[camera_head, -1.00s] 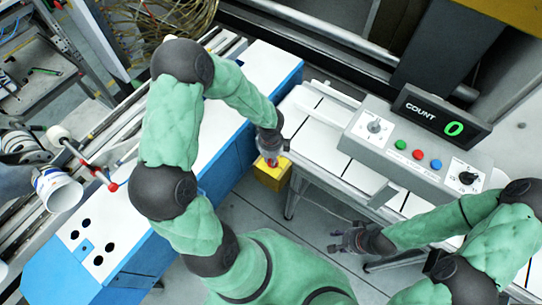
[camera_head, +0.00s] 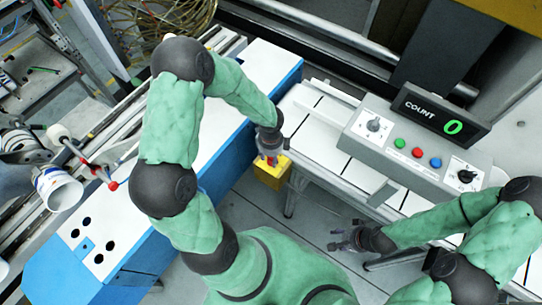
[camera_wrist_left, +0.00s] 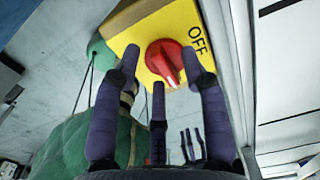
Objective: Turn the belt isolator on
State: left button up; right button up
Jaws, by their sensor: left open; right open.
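The belt isolator is a yellow box (camera_head: 270,178) on the near side of the white conveyor. In the left wrist view its yellow face (camera_wrist_left: 188,22) carries a red rotary knob (camera_wrist_left: 164,62) and the word OFF beside it. My left gripper (camera_head: 268,158) is at the isolator. In the left wrist view the open fingers of my left gripper (camera_wrist_left: 165,78) stand on both sides of the red knob; I cannot tell whether they touch it. My right gripper (camera_head: 340,240) is open and empty, low in front of the conveyor.
A grey control box (camera_head: 410,150) with knobs, coloured buttons and a COUNT display (camera_head: 434,116) reading 0 stands on the conveyor (camera_head: 312,125). A blue and white machine (camera_head: 225,150) is left of the isolator. A white roll (camera_head: 58,188) is at far left.

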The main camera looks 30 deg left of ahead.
pick_arm(q)
notch_tip(320, 180, up, 12)
dwell(0.5)
dwell(0.4)
jog(key=s+d+f+n+h, duration=0.1)
jog(key=s+d+f+n, duration=0.2)
jog(key=d+f+n, duration=0.2)
jog(key=s+d+f+n+h, duration=0.1)
jog(key=s+d+f+n, duration=0.3)
jog(key=f+n, duration=0.5)
jog(key=s+d+f+n+h+b, duration=0.1)
jog(key=s+d+f+n, duration=0.3)
jog(key=f, duration=0.5)
jog(key=d+n+h, duration=0.1)
jog(key=d+n, duration=0.1)
jog(key=n, duration=0.1)
jog(key=shift+f, duration=0.15)
